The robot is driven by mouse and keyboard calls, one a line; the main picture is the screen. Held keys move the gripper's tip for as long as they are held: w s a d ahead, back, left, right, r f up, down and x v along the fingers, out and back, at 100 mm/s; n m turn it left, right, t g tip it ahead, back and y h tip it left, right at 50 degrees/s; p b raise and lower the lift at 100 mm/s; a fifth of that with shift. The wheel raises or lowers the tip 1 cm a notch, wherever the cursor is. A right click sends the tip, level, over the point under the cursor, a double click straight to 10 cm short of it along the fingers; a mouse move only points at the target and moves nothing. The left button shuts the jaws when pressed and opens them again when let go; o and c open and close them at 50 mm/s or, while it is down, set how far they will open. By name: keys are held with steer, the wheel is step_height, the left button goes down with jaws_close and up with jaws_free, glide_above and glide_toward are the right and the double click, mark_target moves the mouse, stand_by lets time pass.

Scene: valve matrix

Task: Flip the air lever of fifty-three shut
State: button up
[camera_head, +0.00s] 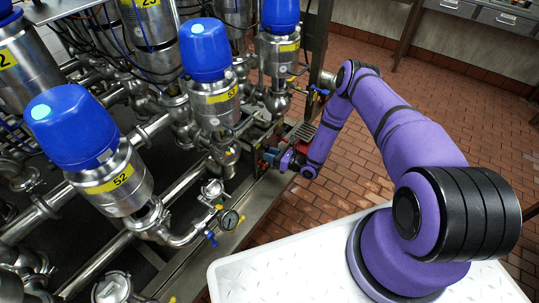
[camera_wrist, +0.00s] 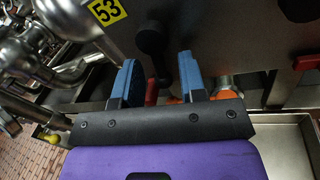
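The yellow label 53 (camera_wrist: 106,12) is at the top of the wrist view, on a grey metal face. Right of it a black knobbed lever (camera_wrist: 150,42) hangs down toward the gap between my fingers. My gripper (camera_wrist: 157,60) is open, with its two blue fingers apart on either side of this gap; I cannot tell whether either touches the lever. A red part (camera_wrist: 151,92) shows low between the fingers. In the head view the blue-topped valve 53 (camera_head: 206,52) stands upright, and my gripper (camera_head: 270,156) is low to its right, small and partly hidden.
Steel pipes (camera_wrist: 60,65) crowd the left of the wrist view. An orange part (camera_wrist: 224,88) is close to the right finger. The brick floor (camera_head: 320,205) is clear.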

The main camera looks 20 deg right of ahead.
steer(key=shift+w+a, duration=0.15)
steer(key=shift+a, duration=0.05)
jaws_close()
steer(key=shift+d, duration=0.1)
steer(key=shift+w+d+n+h, duration=0.1)
steer(key=shift+d+n+h, duration=0.1)
steer(key=shift+n, duration=0.6)
steer(key=shift+w+d+n+h, duration=0.1)
steer(key=shift+n+h, duration=0.1)
steer(key=shift+n, duration=0.6)
jaws_free()
